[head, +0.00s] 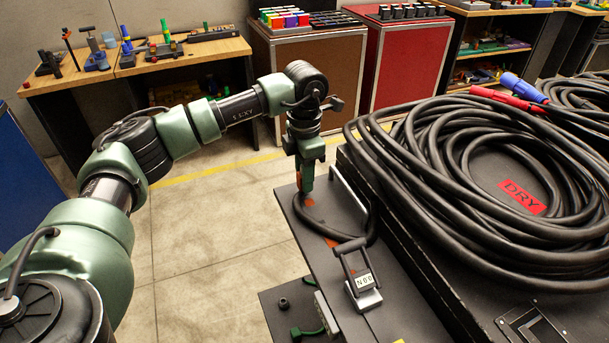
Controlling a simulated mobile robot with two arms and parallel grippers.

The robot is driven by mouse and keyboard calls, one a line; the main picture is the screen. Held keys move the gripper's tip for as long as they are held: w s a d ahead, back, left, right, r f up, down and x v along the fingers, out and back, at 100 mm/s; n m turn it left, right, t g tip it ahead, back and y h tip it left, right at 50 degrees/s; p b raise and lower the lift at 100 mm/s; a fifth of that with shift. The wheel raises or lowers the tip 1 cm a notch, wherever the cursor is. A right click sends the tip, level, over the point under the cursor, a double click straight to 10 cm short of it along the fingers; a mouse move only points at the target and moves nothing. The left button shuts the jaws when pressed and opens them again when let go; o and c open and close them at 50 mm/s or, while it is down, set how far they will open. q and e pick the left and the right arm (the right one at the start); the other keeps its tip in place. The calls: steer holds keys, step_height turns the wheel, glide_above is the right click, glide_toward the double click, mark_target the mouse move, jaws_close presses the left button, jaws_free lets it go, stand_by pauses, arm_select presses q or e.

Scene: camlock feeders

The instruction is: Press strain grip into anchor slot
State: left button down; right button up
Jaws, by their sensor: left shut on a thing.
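My left gripper (306,182) points straight down over the far left corner of a dark grey ledge. It is shut on a small part at the end of a black cable (374,222), which I take to be the strain grip. The fingers mostly hide this part. The cable loops right from the fingertips along the ledge. Orange patches (332,242) show on the ledge beside the fingertips. I cannot make out the anchor slot or tell whether the part touches it. My right gripper is not in view.
A latch-like bracket labelled "NO8" (364,283) stands on the ledge (388,318). A large black cable coil (450,150) with a red "DRY" label (522,196) fills the right. A lower shelf (278,318) holds small parts. Open floor (215,230) lies left of the ledge.

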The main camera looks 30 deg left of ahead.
arm_select(q)
steer(key=shift+f+b, duration=0.4)
steer(key=shift+f, duration=0.25)
steer(key=shift+f+b, duration=0.3)
steer(key=shift+f, duration=0.25)
steer(key=c, duration=1.1)
jaws_free()
step_height(320, 180, up, 7)
steer(key=shift+r+b, duration=0.2)
steer(key=shift+b, duration=0.3)
steer(key=shift+r+p, duration=0.3)
steer(key=shift+r, duration=0.35)
step_height(320, 180, up, 3)
steer(key=p, duration=0.2)
steer(key=shift+r+p, duration=0.15)
steer(key=shift+p, duration=0.25)
